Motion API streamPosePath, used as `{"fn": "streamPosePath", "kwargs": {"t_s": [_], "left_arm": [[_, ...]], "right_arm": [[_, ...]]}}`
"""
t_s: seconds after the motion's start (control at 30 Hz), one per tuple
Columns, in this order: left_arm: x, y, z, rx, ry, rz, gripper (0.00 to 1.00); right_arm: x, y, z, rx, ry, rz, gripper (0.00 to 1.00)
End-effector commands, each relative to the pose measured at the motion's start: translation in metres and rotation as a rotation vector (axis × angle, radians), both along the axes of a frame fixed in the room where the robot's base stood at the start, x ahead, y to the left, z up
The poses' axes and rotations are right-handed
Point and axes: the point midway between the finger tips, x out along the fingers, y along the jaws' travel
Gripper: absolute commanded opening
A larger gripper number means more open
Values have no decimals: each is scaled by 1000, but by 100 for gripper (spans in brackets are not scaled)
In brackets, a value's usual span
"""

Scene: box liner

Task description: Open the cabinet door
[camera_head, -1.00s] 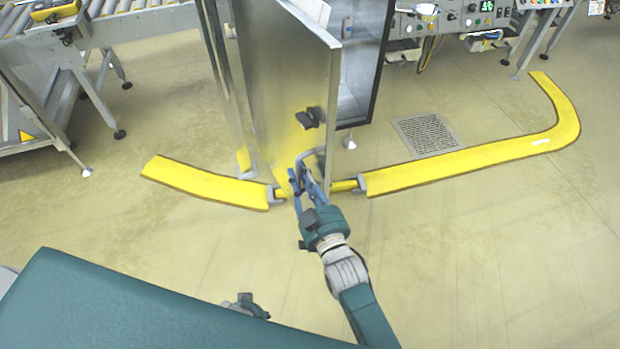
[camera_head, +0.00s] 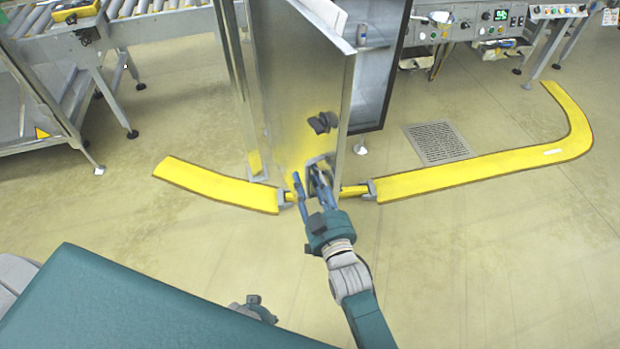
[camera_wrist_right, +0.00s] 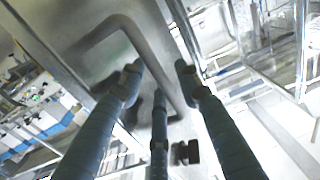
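The cabinet door (camera_head: 300,85) is a tall grey metal panel, swung partly open toward me. The cabinet's interior (camera_head: 372,90) shows to the right of its edge. A black latch (camera_head: 323,122) sits on the door above a grey bent-bar handle (camera_head: 318,160). My right gripper (camera_head: 311,178) is at the handle with its blue fingers spread. In the right wrist view, the handle (camera_wrist_right: 152,55) runs between the fingers of the open gripper (camera_wrist_right: 160,72); whether a finger touches it I cannot tell.
Yellow floor strips (camera_head: 215,186) lie left and right of the door, the right one (camera_head: 470,172) curving back. A floor grate (camera_head: 437,142) lies to the right. A roller conveyor (camera_head: 140,32) stands at back left and a control panel (camera_head: 490,25) at back right. Floor in front is mostly clear.

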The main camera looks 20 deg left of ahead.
Motion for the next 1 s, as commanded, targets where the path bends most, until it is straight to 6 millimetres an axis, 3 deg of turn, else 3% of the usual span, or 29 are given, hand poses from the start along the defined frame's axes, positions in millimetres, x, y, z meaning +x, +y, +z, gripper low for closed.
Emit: {"fn": "streamPosePath", "kwargs": {"t_s": [0.17, 0.63, 1.0], "left_arm": [[-2, 0, -1, 0, 3, 2, 33], [0, 2, 0, 2, 2, 1, 33], [0, 2, 0, 3, 1, 1, 33]], "right_arm": [[-9, -7, -2, -3, 2, 0, 33], [-84, -59, -2, -2, 2, 0, 33], [-98, -69, 0, 1, -1, 0, 33]]}}
